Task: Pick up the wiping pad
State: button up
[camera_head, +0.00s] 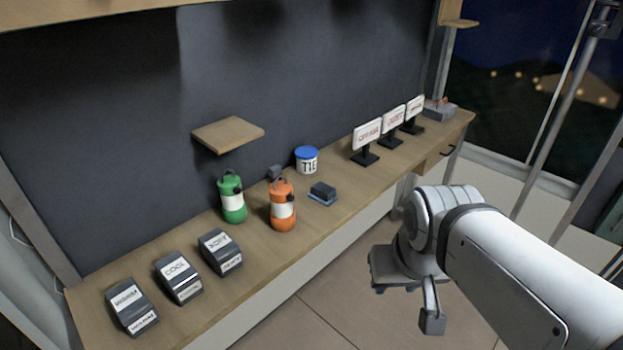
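What looks like the wiping pad (323,192) lies on the wooden counter (350,198). It is a small dark block with a blue layer underneath, near the counter's front edge. It sits right of the orange canister and in front of the white tub. My arm comes in from the right, and its end, my gripper (432,320), hangs over the floor in front of the counter. It is well apart from the pad, to its lower right. The fingers are too small and turned to tell whether they are open or shut.
A green canister (232,198) and an orange canister (282,206) stand left of the pad. A white tub with blue lid (306,160) is behind it. Several labelled dark boxes (178,278) are at left, and small signs (366,139) at right. A wooden shelf (228,134) juts from the wall.

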aim_at(322, 193)
jog(key=u, duration=0.1)
jog(key=i, duration=1.15)
jog(key=u, duration=0.15)
